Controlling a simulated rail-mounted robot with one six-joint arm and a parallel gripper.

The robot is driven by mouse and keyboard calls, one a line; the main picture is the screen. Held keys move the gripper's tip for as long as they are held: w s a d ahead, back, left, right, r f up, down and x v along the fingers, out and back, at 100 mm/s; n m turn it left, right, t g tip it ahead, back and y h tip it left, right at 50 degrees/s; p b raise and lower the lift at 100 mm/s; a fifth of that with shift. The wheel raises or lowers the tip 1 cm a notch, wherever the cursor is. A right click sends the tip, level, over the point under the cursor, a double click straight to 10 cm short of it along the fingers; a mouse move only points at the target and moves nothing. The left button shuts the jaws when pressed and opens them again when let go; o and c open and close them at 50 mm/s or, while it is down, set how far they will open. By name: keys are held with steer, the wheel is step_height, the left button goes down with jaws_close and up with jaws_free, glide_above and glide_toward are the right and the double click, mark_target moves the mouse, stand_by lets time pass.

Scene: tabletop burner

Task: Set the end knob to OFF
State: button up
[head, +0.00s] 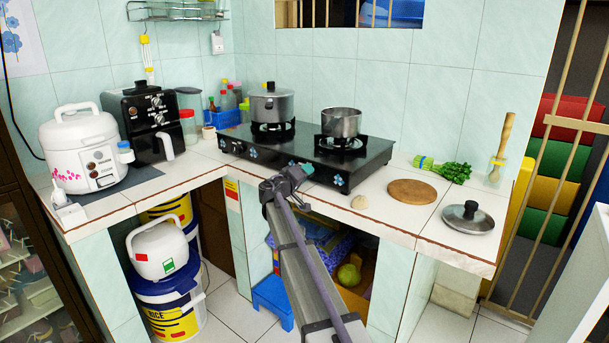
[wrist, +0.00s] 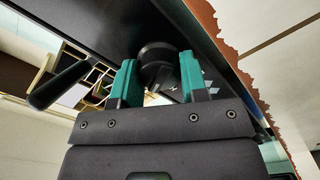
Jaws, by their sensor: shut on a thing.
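The black two-burner stove (head: 350,163) stands on the tiled counter, with its front panel facing me. My gripper (head: 301,172) is at the front panel, toward the right burner's side, and hides the knob there in the head view. In the wrist view, a round black knob (wrist: 157,54) sits between the two green fingertips of my gripper (wrist: 160,80). The gripper is shut on this knob, one finger on each side. The knob's pointer and any OFF mark cannot be read.
A lidded pot (head: 271,104) stands on the left burner and an open pot (head: 341,122) on the right one. A round wooden board (head: 412,192), a pot lid (head: 468,217) and green vegetables (head: 447,170) lie right of the stove. A rice cooker (head: 82,148) is far left.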

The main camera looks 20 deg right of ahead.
steer(key=shift+m, duration=2.2)
steer(key=o, duration=0.9)
steer(key=v, duration=1)
steer(key=shift+s+a, duration=0.2)
steer(key=shift+a, duration=0.15)
